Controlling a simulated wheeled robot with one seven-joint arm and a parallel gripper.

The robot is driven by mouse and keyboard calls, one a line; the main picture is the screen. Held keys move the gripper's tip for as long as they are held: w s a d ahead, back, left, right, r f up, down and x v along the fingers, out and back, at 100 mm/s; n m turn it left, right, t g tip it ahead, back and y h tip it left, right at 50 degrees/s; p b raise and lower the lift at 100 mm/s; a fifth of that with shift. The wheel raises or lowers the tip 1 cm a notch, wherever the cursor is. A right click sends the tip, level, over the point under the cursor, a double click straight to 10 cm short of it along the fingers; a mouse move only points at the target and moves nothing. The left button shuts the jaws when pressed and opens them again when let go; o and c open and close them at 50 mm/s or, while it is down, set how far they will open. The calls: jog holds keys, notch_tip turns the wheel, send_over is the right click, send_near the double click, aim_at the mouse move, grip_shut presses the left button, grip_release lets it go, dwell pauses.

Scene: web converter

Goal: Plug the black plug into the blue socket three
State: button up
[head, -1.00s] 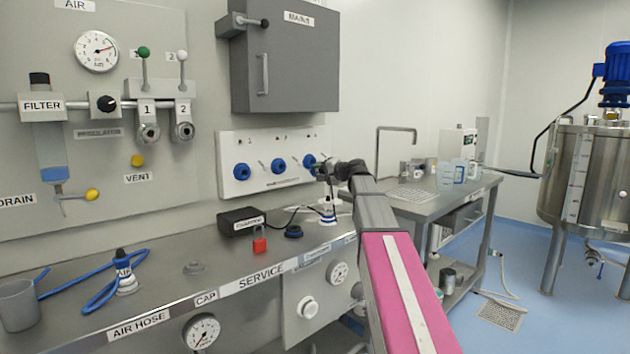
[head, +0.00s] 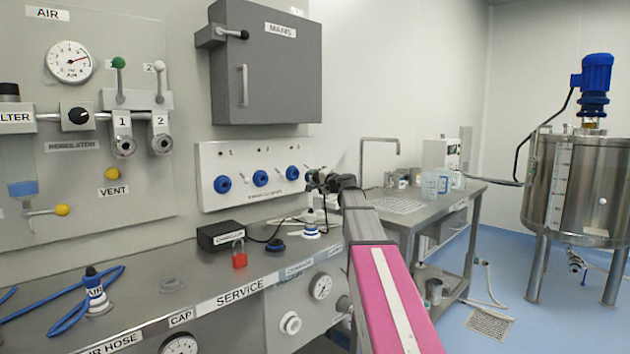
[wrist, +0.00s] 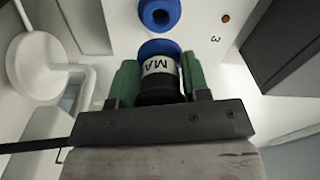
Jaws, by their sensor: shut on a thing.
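The black plug (wrist: 162,88), with a white band marked "MA" and a blue front end, is held between the green finger pads of my gripper (wrist: 160,78). Blue socket three (wrist: 160,14) is at the top of the wrist view, beside the printed "3". The plug's blue end points towards it, with a narrow gap in the picture; I cannot tell the depth between them. In the head view, my gripper (head: 313,179) is just right of socket three (head: 292,173), the rightmost of three blue sockets on a white panel (head: 240,195). The plug is hard to make out there.
A grey cabinet (head: 265,70) hangs above the panel. On the bench below stand a black box (head: 220,235), a red padlock (head: 239,257), a blue ring (head: 275,245) and a blue-and-white bottle-like item (head: 311,226). A sink table (head: 430,203) is to the right.

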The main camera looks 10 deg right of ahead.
jog(key=shift+x, duration=2.55)
jog(key=shift+x, duration=1.75)
dwell(0.5)
jog(key=o, duration=1.2)
jog(key=shift+s+a, duration=0.1)
jog(key=shift+a, duration=0.05)
jog(key=v, duration=1)
jog(key=shift+s+d, duration=0.25)
jog(key=shift+s, duration=0.1)
